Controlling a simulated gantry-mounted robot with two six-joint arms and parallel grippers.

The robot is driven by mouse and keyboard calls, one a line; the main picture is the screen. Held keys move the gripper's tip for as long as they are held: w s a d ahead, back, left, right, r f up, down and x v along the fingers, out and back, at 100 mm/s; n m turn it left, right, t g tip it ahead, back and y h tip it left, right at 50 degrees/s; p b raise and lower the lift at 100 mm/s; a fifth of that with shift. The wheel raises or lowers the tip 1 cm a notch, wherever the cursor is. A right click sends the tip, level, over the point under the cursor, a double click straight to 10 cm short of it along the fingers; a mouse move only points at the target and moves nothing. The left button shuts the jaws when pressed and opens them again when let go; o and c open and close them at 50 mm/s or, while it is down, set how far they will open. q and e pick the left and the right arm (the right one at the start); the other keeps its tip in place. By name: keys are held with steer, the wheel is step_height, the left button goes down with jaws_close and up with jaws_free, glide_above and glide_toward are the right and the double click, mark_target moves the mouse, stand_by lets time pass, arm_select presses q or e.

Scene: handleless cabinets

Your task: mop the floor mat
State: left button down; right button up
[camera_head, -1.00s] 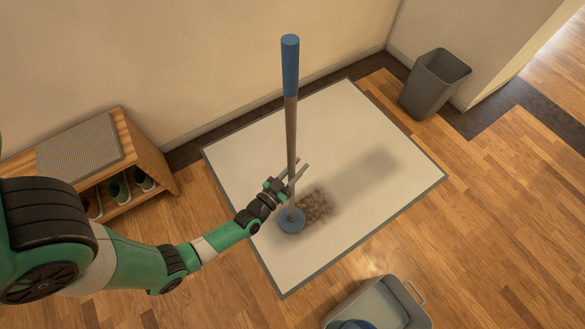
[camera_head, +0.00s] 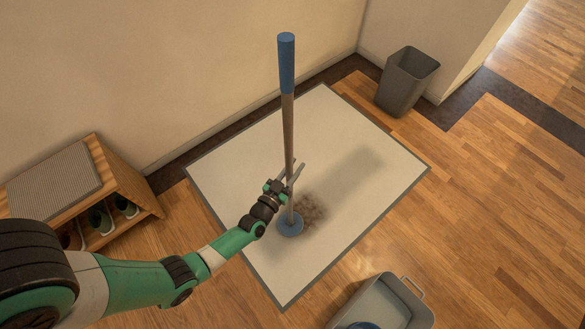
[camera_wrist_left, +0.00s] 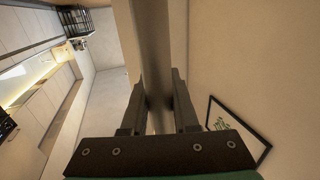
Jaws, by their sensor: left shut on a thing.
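A mop (camera_head: 288,140) with a blue grip on top and a round blue head stands nearly upright on the pale floor mat (camera_head: 240,150) with a grey border. A brown smudged stain (camera_head: 310,208) lies on the mat just right of the mop head. My left gripper (camera_head: 291,180) is shut on the mop's handle, low on the shaft. In the left wrist view the shaft (camera_wrist_left: 155,60) runs between the two fingers. My right gripper is not in view.
A grey bin (camera_head: 408,80) stands by the wall beyond the mat. A wooden shoe bench (camera_head: 130,180) with shoes is at the left. A grey bucket (camera_head: 385,300) with a handle stands at the front right. Wood floor at the right is clear.

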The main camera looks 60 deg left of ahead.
arm_select(q)
steer(key=shift+w, duration=0.1)
steer(key=w, duration=0.1)
steer(key=w+b, duration=0.1)
steer(key=w, duration=0.2)
steer(key=shift+w+a+r, duration=0.1)
steer(key=shift+w+a, duration=0.2)
steer(key=shift+w, duration=0.2)
steer(key=w, duration=0.3)
steer(key=w+b, duration=0.1)
steer(key=shift+w+a, duration=0.35)
steer(key=shift+w, duration=0.05)
